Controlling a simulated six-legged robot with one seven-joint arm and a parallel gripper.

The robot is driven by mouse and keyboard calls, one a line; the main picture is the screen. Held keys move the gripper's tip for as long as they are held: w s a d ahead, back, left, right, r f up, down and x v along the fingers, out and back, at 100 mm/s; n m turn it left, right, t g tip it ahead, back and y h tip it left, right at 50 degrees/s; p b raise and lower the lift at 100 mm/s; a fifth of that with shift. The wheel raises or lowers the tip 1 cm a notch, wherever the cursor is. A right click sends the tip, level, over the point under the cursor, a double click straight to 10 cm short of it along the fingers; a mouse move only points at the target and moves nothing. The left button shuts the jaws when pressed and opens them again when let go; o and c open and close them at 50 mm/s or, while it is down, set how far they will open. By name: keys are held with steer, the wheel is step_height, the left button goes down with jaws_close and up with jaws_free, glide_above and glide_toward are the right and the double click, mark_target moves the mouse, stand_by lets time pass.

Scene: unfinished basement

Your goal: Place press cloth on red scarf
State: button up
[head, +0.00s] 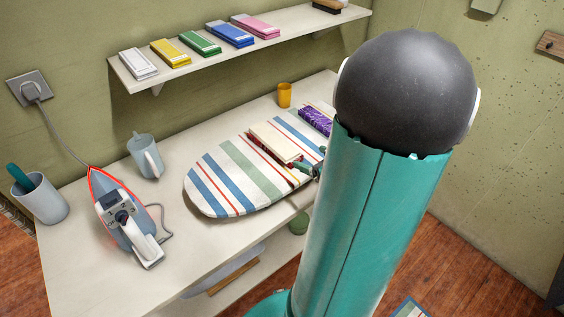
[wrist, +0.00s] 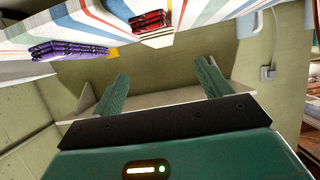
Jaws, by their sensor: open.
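The cream press cloth (head: 275,141) lies flat on top of the folded red scarf (head: 258,142) on the striped ironing board (head: 205,190). The scarf's dark red edges show past the cloth. In the wrist view, which looks upside down, the red scarf (wrist: 150,20) has a pale strip of the press cloth (wrist: 157,41) against it. My gripper (wrist: 164,84) is open, with nothing between its two green fingers, apart from the cloth. In the head view, my gripper is just right of the cloth, mostly hidden behind my arm.
A folded purple cloth (head: 314,121) lies at the board's right end, and a yellow cup (head: 285,95) stands behind. An iron (head: 128,225), a jug (head: 145,157) and a grey cup (head: 40,199) stand on the left. A wall shelf (head: 185,67) holds several folded cloths.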

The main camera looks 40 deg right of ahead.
steer(key=w+a+r+g+h, duration=0.3)
steer(key=w+a+r+h, duration=0.2)
steer(key=w+a+r, duration=0.5)
steer(key=s+a+r+g+y, duration=0.1)
steer(key=s+a+y, duration=0.1)
steer(key=a, duration=0.6)
steer(key=s+a+r+g+y, duration=0.1)
steer(key=s+a+g+y, duration=0.1)
steer(key=s+a, duration=0.3)
steer(key=s+a+r+n+g+y, duration=0.1)
steer(key=s+a, duration=0.3)
steer(key=a, duration=0.6)
steer(key=shift+s+a+r+g+y, duration=0.3)
steer(key=shift+a+g+y, duration=0.1)
steer(key=shift+y, duration=0.3)
